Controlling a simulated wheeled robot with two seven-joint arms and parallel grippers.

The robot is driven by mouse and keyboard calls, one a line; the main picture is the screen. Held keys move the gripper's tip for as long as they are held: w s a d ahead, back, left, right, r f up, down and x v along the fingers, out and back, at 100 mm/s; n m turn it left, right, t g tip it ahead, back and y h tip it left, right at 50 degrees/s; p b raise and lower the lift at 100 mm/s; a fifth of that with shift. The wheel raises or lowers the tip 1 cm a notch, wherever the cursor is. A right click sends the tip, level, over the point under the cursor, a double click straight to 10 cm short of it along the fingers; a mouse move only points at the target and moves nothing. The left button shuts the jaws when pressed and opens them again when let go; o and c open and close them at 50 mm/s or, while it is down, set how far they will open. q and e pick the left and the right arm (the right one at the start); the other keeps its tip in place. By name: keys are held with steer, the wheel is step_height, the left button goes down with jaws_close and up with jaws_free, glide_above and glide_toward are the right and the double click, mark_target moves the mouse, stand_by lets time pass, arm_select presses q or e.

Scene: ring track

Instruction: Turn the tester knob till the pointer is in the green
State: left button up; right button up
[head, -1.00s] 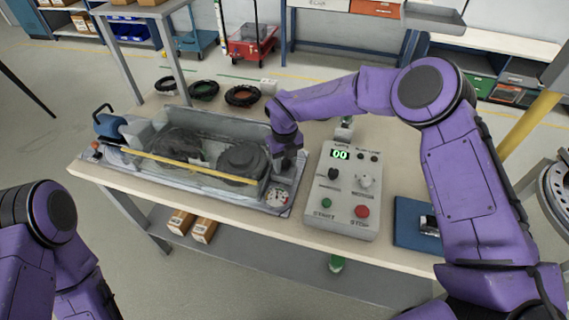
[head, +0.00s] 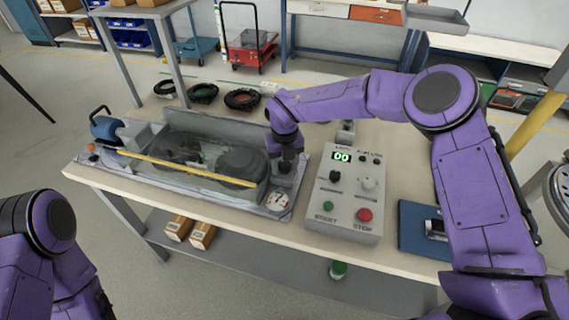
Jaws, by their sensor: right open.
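The tester (head: 150,172) is a long grey tray with a clear cover and a yellow bar along its front. Two dark round parts show blurred under the cover. A round white dial (head: 278,200) sits at its front right corner; its pointer and any green zone are too small to read surely. My right gripper (head: 286,172) points down just behind the dial, at the tester's right end. It is open. The knob is not clearly visible; the gripper may hide it. I cannot tell whether the fingers touch anything. My left arm (head: 48,225) shows at lower left, its gripper out of view.
A grey control box (head: 320,212) with a green "00" display, knobs and green and red buttons stands just right of the gripper. A blue pad (head: 412,215) lies further right. Black coils (head: 242,99) lie behind the tester. A blue motor (head: 104,127) is at its left end.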

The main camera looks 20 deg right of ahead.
mark_target(285, 164)
step_height(285, 164, up, 10)
steer(key=b, duration=0.2)
steer(key=shift+r, duration=0.2)
